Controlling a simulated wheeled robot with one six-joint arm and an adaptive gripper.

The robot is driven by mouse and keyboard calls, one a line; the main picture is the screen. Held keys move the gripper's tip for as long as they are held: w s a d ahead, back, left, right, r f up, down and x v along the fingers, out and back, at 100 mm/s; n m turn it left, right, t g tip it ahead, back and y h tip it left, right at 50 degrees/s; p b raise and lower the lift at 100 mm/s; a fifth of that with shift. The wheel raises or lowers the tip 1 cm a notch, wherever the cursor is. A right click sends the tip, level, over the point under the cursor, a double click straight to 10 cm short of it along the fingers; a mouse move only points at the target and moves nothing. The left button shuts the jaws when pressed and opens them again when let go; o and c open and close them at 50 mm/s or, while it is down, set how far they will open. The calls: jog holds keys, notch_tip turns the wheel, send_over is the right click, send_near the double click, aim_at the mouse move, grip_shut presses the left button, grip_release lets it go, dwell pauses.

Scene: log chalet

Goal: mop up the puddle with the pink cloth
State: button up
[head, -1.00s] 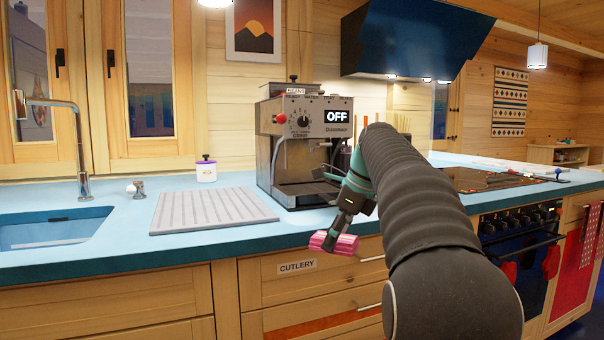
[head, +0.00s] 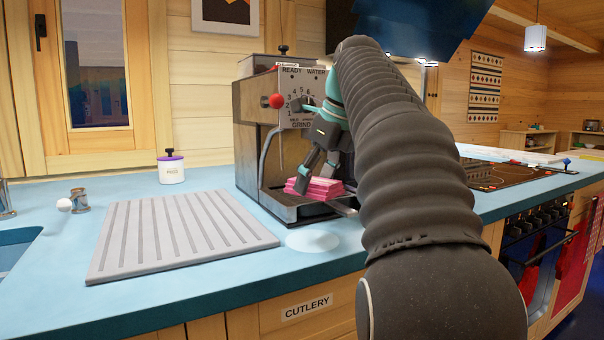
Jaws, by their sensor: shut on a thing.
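My gripper (head: 318,174) is shut on the pink cloth (head: 318,188), which looks folded in layers. It holds the cloth in front of the coffee machine (head: 250,130), at the height of its drip tray. I cannot tell whether the cloth touches the tray. The puddle (head: 312,240) is a pale, shiny round patch on the blue worktop (head: 210,290), just in front of the coffee machine. The cloth is behind and above the puddle, apart from it in the picture.
A grey ridged drainboard (head: 180,235) lies left of the puddle. A white lidded jar (head: 171,168) stands behind it. A metal cup-like piece with a white ball (head: 72,203) is near the sink at left. The hob (head: 510,174) is at right.

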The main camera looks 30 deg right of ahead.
send_over(302, 243)
jog(key=d, duration=0.3)
jog(key=shift+s+a+f, duration=0.1)
jog(key=shift+f, duration=1.15)
jog(key=shift+a+f, duration=0.1)
jog(key=shift+f, duration=1.15)
jog(key=shift+f+b, duration=0.55)
jog(key=shift+f, duration=0.4)
jog(key=shift+f+b, duration=0.75)
jog(key=shift+f, duration=0.75)
jog(key=shift+s+a, duration=0.3)
jog(key=shift+a, duration=0.25)
jog(key=shift+s+a, duration=0.25)
jog(key=shift+a, duration=0.25)
jog(key=shift+w+r, duration=0.1)
